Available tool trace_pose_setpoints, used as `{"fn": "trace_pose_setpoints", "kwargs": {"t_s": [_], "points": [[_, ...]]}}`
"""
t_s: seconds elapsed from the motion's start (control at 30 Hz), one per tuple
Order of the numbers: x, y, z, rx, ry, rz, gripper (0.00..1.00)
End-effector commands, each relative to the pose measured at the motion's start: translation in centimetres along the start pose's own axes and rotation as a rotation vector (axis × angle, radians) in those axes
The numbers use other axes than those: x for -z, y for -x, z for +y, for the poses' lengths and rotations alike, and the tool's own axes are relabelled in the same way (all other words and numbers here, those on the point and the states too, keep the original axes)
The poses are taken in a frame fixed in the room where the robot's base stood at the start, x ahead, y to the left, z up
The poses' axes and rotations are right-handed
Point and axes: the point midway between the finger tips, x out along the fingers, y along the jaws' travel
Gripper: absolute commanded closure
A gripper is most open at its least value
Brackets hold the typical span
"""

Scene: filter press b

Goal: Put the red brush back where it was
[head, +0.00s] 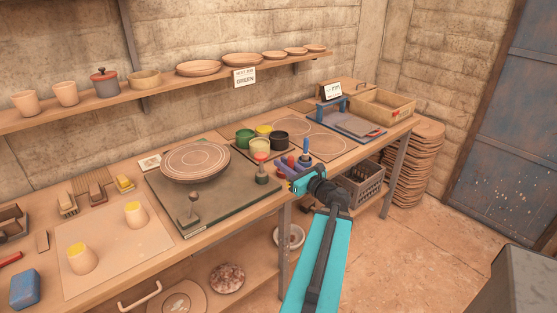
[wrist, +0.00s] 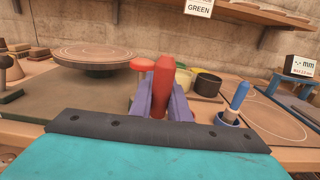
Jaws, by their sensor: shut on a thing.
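My gripper (wrist: 166,100) has purple fingers closed on the red brush (wrist: 165,76), which stands roughly upright between them in the wrist view. Its lower end is hidden behind my gripper. In the head view my gripper (head: 287,172) is at the front edge of the bench, right of the turntable and in front of the paint cups. A blue brush (wrist: 238,95) stands upright in a small blue holder (wrist: 228,119) just right of my gripper. The blue brush also shows in the head view (head: 305,146). I cannot tell which spot the red brush came from.
Green (head: 244,138), yellow (head: 263,131) and black (head: 280,140) cups stand close behind my gripper. The turntable (head: 195,161) holds a ringed plate. A board with circles (head: 325,147) lies to the right. A shelf (head: 170,87) with pottery runs above.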

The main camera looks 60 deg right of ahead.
Motion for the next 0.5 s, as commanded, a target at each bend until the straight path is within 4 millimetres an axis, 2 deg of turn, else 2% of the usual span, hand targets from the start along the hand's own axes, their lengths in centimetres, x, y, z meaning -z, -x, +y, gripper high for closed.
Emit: {"fn": "trace_pose_setpoints", "kwargs": {"t_s": [0.43, 0.5], "points": [[0.3, -0.8, -0.4, 0.001, 0.002, -0.002, 1.0], [-0.1, -1.5, -0.9, 0.001, 0.0, -0.001, 1.0]]}}
